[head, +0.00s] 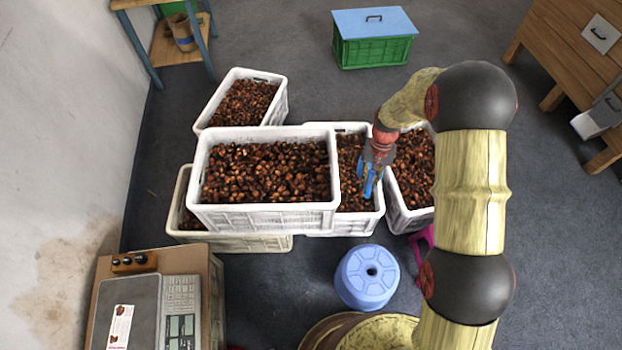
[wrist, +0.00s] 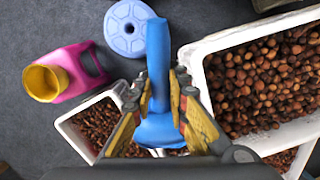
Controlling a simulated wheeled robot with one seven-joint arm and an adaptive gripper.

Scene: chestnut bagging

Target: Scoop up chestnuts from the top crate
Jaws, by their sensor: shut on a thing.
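The top crate (head: 262,218) is white, full of brown chestnuts, and stands raised on other crates, left of my gripper in the head view. In the wrist view the top crate (wrist: 245,33) fills the right side. My gripper (head: 372,168) is shut on a blue scoop (head: 366,186), over the crate just right of the top crate. In the wrist view the fingers (wrist: 160,98) clasp the blue scoop (wrist: 158,62) from both sides. Its handle points up in that view and its lower part is partly hidden by the gripper. I cannot tell whether it holds chestnuts.
More chestnut crates stand behind (head: 277,104), below (head: 250,243) and right (head: 408,222) of the top crate. A scale (head: 135,310) is front left. A blue-lidded green crate (head: 375,50) is behind.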

